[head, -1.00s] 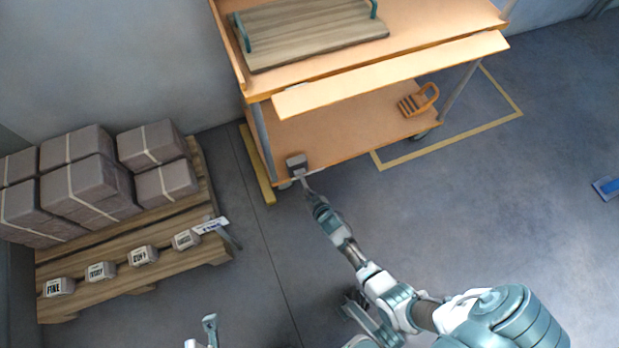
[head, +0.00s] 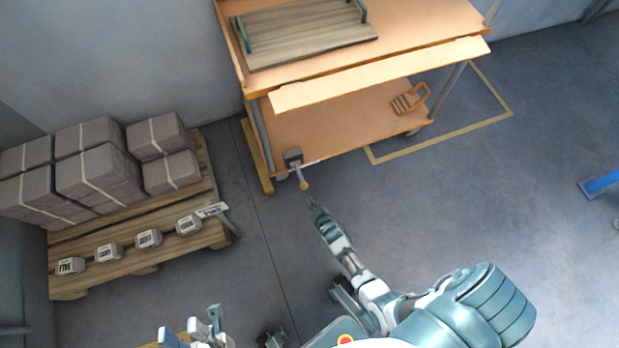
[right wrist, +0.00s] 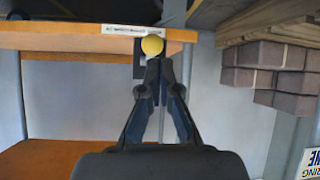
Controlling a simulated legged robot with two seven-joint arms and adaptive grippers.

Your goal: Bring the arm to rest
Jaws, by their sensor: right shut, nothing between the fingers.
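My right arm reaches up from the lower right of the head view. Its gripper (head: 311,201) is shut and empty, just below a yellow knob (head: 303,186). The knob is on a short lever at a grey box (head: 293,157) on the cart's front left corner. In the right wrist view the shut fingers (right wrist: 160,68) point at the yellow knob (right wrist: 152,45), which shows just beyond their tips. My left gripper (head: 196,330) is at the bottom edge of the head view, partly cut off; its jaw state is unclear.
An orange cart (head: 345,140) holds a wooden board with green handles (head: 305,35). A brush-like orange item (head: 408,102) lies on its lower shelf. A pallet (head: 150,263) with grey boxes and labelled blocks stands left.

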